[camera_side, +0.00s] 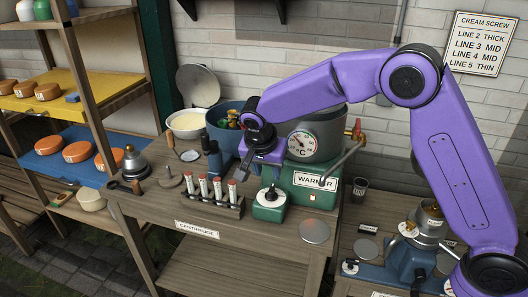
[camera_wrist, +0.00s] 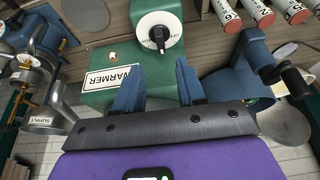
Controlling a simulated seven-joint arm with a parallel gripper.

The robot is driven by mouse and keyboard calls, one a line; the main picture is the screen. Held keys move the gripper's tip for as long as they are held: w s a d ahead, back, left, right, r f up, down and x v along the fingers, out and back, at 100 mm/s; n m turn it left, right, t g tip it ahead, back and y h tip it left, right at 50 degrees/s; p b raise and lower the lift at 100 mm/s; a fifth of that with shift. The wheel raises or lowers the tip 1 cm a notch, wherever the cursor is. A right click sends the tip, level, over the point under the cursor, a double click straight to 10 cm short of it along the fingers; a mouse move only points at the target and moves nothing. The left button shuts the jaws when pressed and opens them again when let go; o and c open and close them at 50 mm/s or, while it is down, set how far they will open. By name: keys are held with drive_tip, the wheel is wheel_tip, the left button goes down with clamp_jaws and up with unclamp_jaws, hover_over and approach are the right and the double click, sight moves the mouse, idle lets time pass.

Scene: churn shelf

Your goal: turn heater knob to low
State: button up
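The heater knob (camera_side: 271,193) is a black pointer knob on a white dial, on a small green box at the front of the green warmer (camera_side: 300,178). In the wrist view the knob (camera_wrist: 159,36) shows near the top centre, its bar pointing down the picture. The dial's markings are too small to read. My gripper (camera_side: 259,168) is above and behind the knob, apart from it. In the wrist view its two blue-grey fingers (camera_wrist: 160,85) are spread with nothing between them, and the knob lies beyond their tips.
A steel pot with a temperature gauge (camera_side: 302,145) stands on the warmer, close to my gripper. A rack of red-capped tubes (camera_side: 213,196) is left of the knob. A round metal disc (camera_side: 315,230) lies to its right. A blue pot (camera_side: 228,118) stands behind.

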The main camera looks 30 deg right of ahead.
drive_tip(key=v, duration=0.7)
drive_tip(key=shift+r, duration=0.2)
drive_tip(key=shift+s, duration=0.2)
drive_tip(key=s+d+f+n+g+y, duration=0.1)
drive_tip(key=s+d+n, duration=0.5)
drive_tip(key=s, duration=0.5)
drive_tip(key=s+d+f+n+g+y, duration=0.1)
drive_tip(key=s+d+n, duration=0.6)
drive_tip(key=s, duration=0.4)
drive_tip(key=s+d+f+n+g+y, duration=0.1)
drive_tip(key=s+d+n, duration=0.6)
drive_tip(key=s, duration=0.5)
drive_tip(key=shift+d+f+n+y, duration=0.2)
drive_tip(key=shift+f+n+y, duration=0.1)
drive_tip(key=shift+n, duration=0.5)
drive_tip(key=shift+r, duration=0.1)
idle(2.6)
